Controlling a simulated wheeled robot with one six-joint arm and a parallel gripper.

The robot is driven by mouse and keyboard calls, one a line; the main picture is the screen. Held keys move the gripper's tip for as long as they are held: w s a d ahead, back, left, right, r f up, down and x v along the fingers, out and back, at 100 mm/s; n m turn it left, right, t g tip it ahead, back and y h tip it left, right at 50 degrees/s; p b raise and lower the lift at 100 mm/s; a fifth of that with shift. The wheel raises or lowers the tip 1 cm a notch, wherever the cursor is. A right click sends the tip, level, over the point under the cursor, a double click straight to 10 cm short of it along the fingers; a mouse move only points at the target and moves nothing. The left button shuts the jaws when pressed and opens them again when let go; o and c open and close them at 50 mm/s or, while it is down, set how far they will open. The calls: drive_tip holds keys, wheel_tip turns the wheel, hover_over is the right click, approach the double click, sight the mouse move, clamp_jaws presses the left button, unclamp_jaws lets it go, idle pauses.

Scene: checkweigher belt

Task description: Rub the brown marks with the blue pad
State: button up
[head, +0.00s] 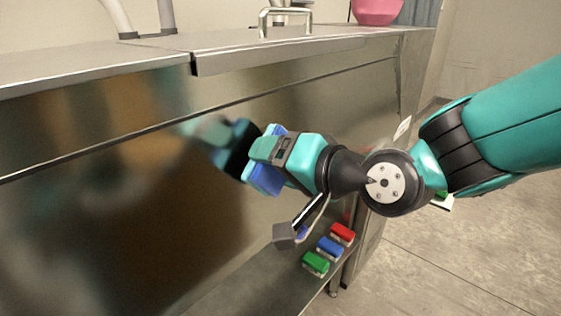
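The blue pad (264,181) is in my gripper (262,150), with blue showing above and below the teal fingers. My gripper appears shut on it. The pad faces the shiny metal front panel (120,190) and is close to it, with a blurred reflection just left. I cannot tell whether the pad touches the panel. The panel has broad blurred brown areas, but I cannot tell brown marks from reflections. My gripper and arm hide part of the panel.
A lower ledge (250,283) carries red (342,233), blue (330,248) and green (316,263) blocks below my wrist. A metal counter edge (290,52) runs above, with a handle (285,12) and a pink bowl (376,10). Open floor (450,265) lies right.

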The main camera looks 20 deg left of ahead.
drive_tip(key=shift+x, duration=1.05)
idle(0.4)
drive_tip(key=shift+w+d+b, duration=0.3)
drive_tip(key=shift+w+d, duration=0.1)
drive_tip(key=shift+w, duration=0.35)
drive_tip(key=shift+w+d+b, duration=0.3)
drive_tip(key=shift+w+d, duration=0.1)
drive_tip(key=shift+w, duration=0.35)
drive_tip(key=shift+w+d+b, duration=0.95)
drive_tip(key=shift+w+d, duration=0.95)
drive_tip(key=shift+w, duration=2.95)
drive_tip(key=shift+s+a+b, duration=0.35)
drive_tip(key=shift+s+a, duration=0.55)
drive_tip(key=shift+s, duration=1.25)
drive_tip(key=shift+s+a+b, duration=0.3)
drive_tip(key=shift+s+a, duration=0.6)
drive_tip(key=shift+s, duration=1.2)
drive_tip(key=shift+s+a+b, duration=0.35)
drive_tip(key=shift+s+a, duration=0.55)
drive_tip(key=shift+s, duration=1.25)
drive_tip(key=shift+b+v, duration=0.65)
drive_tip(key=shift+v, duration=2.35)
